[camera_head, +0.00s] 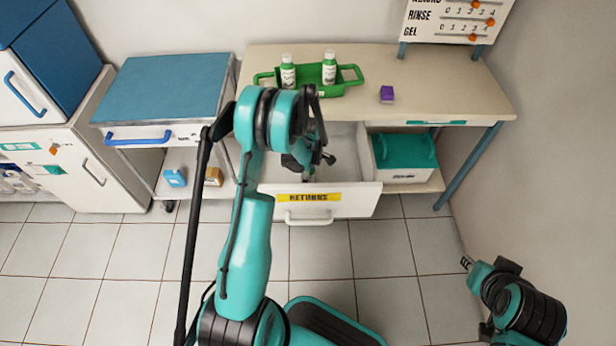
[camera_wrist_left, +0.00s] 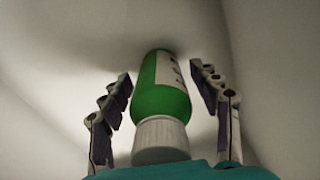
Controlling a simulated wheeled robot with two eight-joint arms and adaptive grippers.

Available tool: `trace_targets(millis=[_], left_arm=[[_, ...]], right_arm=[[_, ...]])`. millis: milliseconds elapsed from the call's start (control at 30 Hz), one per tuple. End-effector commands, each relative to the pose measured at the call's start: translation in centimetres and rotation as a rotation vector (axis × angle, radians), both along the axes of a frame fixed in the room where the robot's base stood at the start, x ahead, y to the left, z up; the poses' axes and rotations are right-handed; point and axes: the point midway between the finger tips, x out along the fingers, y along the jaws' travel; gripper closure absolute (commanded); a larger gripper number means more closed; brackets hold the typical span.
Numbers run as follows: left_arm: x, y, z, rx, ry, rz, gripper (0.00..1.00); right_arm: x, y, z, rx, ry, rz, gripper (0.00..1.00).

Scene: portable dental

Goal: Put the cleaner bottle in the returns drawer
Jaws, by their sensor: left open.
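The returns drawer (camera_head: 345,196) is pulled open below the desk, with a yellow RETURNS label on its front. My left gripper (camera_head: 310,172) reaches down into it. In the left wrist view, a green bottle with a white cap (camera_wrist_left: 161,105) is between the fingers of this gripper (camera_wrist_left: 165,100). The fingers are spread, with a gap on each side of the bottle. The bottle is against the pale drawer interior; in the head view my arm mostly hides it. My right gripper (camera_head: 467,263) is at the lower right, away from the desk and too small to read.
A teal-lidded bin (camera_head: 404,152) stands right of the drawer. A blue-topped cart (camera_head: 165,88) stands left.

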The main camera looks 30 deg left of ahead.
Motion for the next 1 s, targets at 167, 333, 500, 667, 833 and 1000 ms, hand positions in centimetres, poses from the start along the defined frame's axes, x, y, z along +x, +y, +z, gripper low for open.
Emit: trace_targets(millis=[167,333,500,667,833,1000], left_arm=[[0.0,0.0,1.3,0.0,0.0,0.0,0.38],[0.0,0.0,4.9,0.0,0.0,0.0,0.38],[0.0,0.0,8.7,0.0,0.0,0.0,0.38],[0.0,0.0,11.2,0.0,0.0,0.0,0.38],[0.0,-0.2,12.7,0.002,-0.005,-0.017,0.38],[-0.8,-2.1,17.2,0.022,-0.061,-0.201,0.38]], right_arm=[[0.0,0.0,0.5,0.0,0.0,0.0,0.74],[0.0,0.0,2.1,0.0,0.0,0.0,0.74],[0.0,0.0,3.5,0.0,0.0,0.0,0.74],[0.0,0.0,4.3,0.0,0.0,0.0,0.74],[0.0,0.0,4.6,0.0,0.0,0.0,0.74],[0.0,0.0,4.6,0.0,0.0,0.0,0.74]])
